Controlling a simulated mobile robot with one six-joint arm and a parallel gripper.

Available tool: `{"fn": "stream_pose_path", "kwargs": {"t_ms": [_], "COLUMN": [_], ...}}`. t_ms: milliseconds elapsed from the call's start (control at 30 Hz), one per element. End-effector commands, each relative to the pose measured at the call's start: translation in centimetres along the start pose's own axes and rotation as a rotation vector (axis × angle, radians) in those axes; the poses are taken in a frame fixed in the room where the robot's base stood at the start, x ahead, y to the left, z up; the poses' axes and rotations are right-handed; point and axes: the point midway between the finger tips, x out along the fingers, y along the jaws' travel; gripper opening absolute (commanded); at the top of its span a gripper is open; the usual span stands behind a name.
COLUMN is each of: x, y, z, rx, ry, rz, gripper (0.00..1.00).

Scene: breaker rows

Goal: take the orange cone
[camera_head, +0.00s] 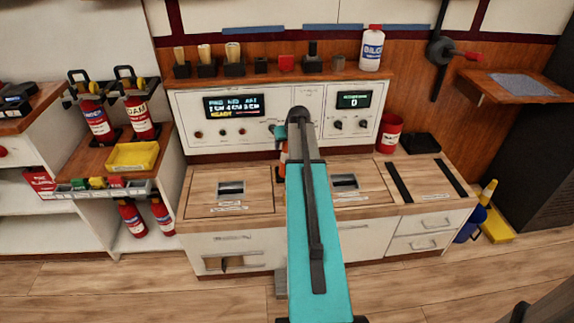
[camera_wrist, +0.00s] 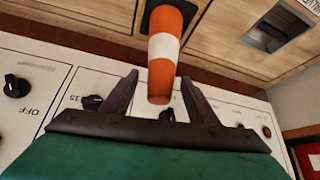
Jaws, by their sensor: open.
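The orange cone (camera_wrist: 161,75) has a white band and shows in the wrist view, its dark base at the top edge on the wooden counter. Its narrow end reaches between the two dark fingers of my gripper (camera_wrist: 160,80). The fingers are spread, with a gap visible on each side of the cone. In the head view my teal arm hides most of the cone; only a sliver of orange (camera_head: 281,172) shows at the arm's left edge.
A white control panel (camera_head: 190,108) with displays and knobs stands behind the counter (camera_head: 362,196). A red can (camera_head: 389,133) stands to the right, and a white bottle (camera_head: 372,50) stands on the shelf above. A yellow tray (camera_head: 132,156) and fire extinguishers (camera_head: 141,115) are at left.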

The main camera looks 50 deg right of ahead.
Motion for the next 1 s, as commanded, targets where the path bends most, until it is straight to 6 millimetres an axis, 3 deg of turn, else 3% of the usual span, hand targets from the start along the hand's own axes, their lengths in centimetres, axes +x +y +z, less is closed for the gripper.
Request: {"fn": "stream_pose_path", "kwargs": {"t_ms": [100,433,800,1000], "x": [0.0,0.0,-0.2,-1.2], "y": [0.0,0.0,0.0,0.0], "z": [0.0,0.0,-0.2,-0.9], "rx": [0.0,0.0,0.0,-0.001], "ry": [0.0,0.0,0.002,0.002], "rz": [0.0,0.0,0.0,0.0], "gripper": [0.54,0.0,0.0,0.0]}}
